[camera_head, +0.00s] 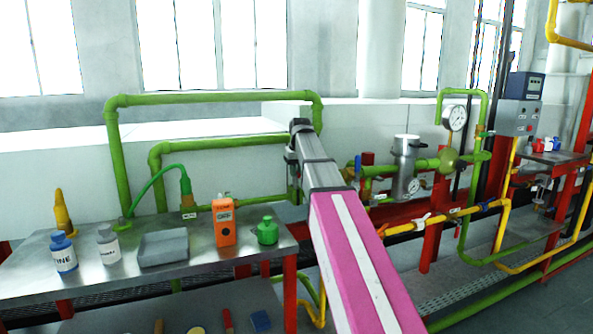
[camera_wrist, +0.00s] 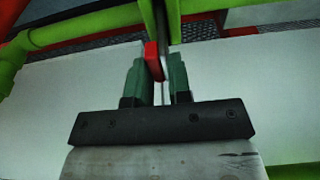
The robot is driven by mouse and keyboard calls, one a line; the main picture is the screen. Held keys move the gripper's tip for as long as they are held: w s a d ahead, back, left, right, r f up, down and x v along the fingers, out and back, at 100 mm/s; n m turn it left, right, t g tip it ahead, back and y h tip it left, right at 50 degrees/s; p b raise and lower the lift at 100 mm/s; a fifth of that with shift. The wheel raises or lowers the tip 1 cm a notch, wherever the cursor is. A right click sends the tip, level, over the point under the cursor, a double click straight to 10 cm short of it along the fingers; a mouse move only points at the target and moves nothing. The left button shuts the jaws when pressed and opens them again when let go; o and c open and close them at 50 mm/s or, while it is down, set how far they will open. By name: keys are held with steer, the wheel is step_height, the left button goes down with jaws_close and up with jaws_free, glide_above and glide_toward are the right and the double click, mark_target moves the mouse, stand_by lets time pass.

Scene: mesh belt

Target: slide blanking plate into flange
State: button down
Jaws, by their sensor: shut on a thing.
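In the wrist view my gripper (camera_wrist: 158,72) has two dark green fingers closed around a thin plate with a red part (camera_wrist: 152,62). I take this to be the blanking plate; it is seen nearly edge-on, as a narrow grey strip (camera_wrist: 162,40) running up from the fingertips. Green pipework (camera_wrist: 173,20) stands on both sides of the strip's upper end. I cannot tell whether the plate is inside a flange gap or only in front of it. In the head view my arm covers the gripper, the plate and the flange area.
A steel table (camera_head: 185,289) on the left carries bottles, a grey tray (camera_head: 163,247), an orange device (camera_head: 223,221) and a green container (camera_head: 267,231). Green pipes (camera_head: 215,98) rise behind it. A gauge (camera_head: 455,118), valves and yellow pipe (camera_head: 470,211) crowd the right.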

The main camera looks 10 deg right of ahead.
steer(key=shift+s+x, duration=0.2)
steer(key=shift+x, duration=0.9)
steer(key=c, duration=1)
jaws_free()
steer(key=shift+o, duration=0.2)
steer(key=v, duration=1)
steer(key=shift+r, duration=0.4)
steer(key=shift+s, duration=0.2)
